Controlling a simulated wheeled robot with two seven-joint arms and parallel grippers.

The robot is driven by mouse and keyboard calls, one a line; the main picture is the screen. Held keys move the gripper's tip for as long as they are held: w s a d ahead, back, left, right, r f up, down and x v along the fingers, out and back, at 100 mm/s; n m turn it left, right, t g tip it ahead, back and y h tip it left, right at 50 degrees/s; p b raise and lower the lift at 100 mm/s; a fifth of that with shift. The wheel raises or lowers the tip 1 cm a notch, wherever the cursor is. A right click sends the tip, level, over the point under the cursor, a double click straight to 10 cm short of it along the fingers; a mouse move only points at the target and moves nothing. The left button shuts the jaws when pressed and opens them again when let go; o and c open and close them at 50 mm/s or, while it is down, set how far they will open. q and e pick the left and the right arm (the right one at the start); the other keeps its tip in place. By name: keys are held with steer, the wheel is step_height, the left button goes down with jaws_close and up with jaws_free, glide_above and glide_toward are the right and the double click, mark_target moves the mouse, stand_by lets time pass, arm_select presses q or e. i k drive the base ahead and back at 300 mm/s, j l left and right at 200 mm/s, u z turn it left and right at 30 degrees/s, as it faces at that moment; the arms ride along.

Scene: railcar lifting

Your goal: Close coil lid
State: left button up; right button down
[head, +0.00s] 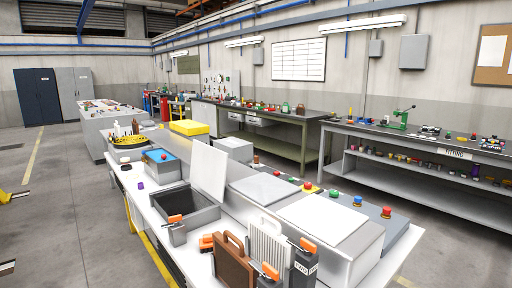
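An open grey box (186,207) with a dark inside sits on the white workbench. A pale flat panel (209,168) stands nearly upright at its right back side and looks like its raised lid. I cannot read a label that names it as the coil box. Two more grey boxes to the right have flat pale tops: a nearer one (322,220) and one farther back (262,189). Both tops lie flat.
A grey case with an orange top (176,232) stands close in front of the open box. A brown case (233,264), a ribbed white panel (268,243) and a dark labelled case (304,266) crowd the near edge. A panel with coloured buttons (357,205) lies behind.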

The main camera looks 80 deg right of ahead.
mark_target(209, 167)
steer(key=i+l+z, duration=0.25)
steer(key=z, duration=0.15)
steer(key=i+l+z, duration=0.1)
steer(key=i+z, duration=1.05)
steer(key=i, duration=0.2)
steer(key=i+j+z, duration=0.2)
steer(key=i+z, duration=0.15)
steer(key=i+j+z, duration=0.3)
steer(key=i, duration=0.25)
